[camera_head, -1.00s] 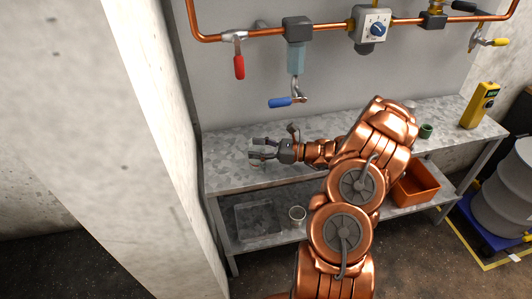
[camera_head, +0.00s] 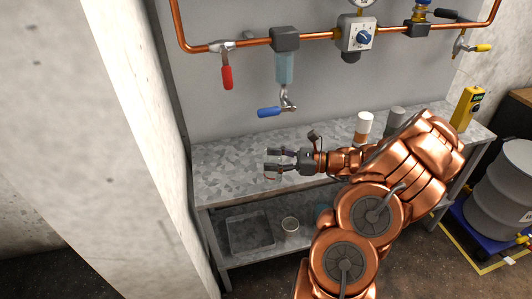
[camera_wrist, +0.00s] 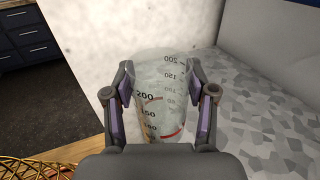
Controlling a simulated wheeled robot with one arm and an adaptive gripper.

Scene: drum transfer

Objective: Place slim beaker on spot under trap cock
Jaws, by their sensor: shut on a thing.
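The slim beaker (camera_wrist: 165,100) is clear, with dark volume marks and a red line. In the wrist view it is between the fingers of my gripper (camera_wrist: 163,108), which is shut on it. In the head view my gripper (camera_head: 272,163) is over the front part of the metal bench (camera_head: 225,165), and the beaker is barely discernible there. The trap cock (camera_head: 268,112) has a blue handle and hangs below a bluish trap bowl (camera_head: 285,68), above and behind the gripper. No marked spot is discernible on the bench under it.
A white-and-orange container (camera_head: 363,128) and a grey cylinder (camera_head: 396,120) stand behind my arm. A yellow device (camera_head: 468,108) is at the bench's right end. A concrete wall (camera_head: 130,130) borders the left. The bench below the cock looks clear.

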